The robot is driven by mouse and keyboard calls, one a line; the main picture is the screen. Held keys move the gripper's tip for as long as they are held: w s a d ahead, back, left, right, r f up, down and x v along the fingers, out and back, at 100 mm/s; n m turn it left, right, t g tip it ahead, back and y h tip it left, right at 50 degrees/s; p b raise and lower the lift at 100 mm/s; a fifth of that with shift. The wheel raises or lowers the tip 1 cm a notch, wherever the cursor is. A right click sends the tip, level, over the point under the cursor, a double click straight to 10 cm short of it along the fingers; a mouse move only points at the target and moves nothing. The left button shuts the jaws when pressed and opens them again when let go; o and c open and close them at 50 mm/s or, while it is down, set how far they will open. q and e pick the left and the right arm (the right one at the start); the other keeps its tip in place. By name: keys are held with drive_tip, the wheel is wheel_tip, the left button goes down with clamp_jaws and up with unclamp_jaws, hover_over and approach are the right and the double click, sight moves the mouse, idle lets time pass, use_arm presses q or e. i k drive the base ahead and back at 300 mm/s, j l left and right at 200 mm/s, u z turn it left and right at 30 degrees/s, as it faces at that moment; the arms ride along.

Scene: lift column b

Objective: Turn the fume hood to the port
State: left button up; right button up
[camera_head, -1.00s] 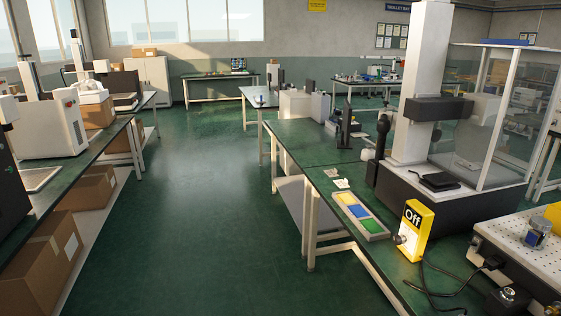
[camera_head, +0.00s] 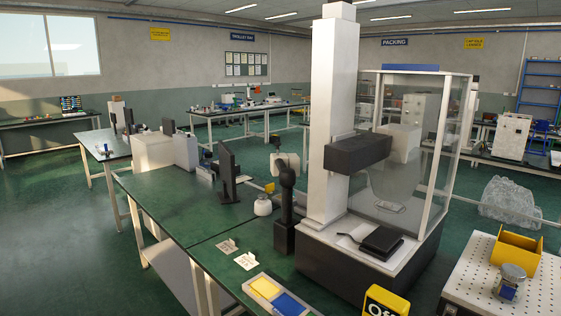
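No item is clearly marked as a fume hood or a port. A tall clear-walled enclosure with a white frame (camera_head: 446,150) stands at right of centre and may be the hood. In front of it a white column machine (camera_head: 334,110) with a dark head (camera_head: 357,152) stands on a dark base (camera_head: 340,268). A black upright joystick-like device (camera_head: 286,215) stands left of the base. Neither of my grippers is in view.
A green-topped bench (camera_head: 180,205) runs from the front to the left. A yellow "Off" box (camera_head: 385,302) is cut by the bottom edge. A perforated plate (camera_head: 475,280) at lower right bears a yellow bin (camera_head: 517,252) and a jar (camera_head: 509,283). The floor (camera_head: 60,220) at left is clear.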

sight(278, 160)
drive_tip(key=i+j+z, duration=0.1)
drive_tip(key=i+j, duration=0.45)
drive_tip(key=j, duration=0.2)
drive_tip(key=i+j+z, duration=0.15)
drive_tip(key=i+j, duration=0.15)
drive_tip(key=j, duration=0.1)
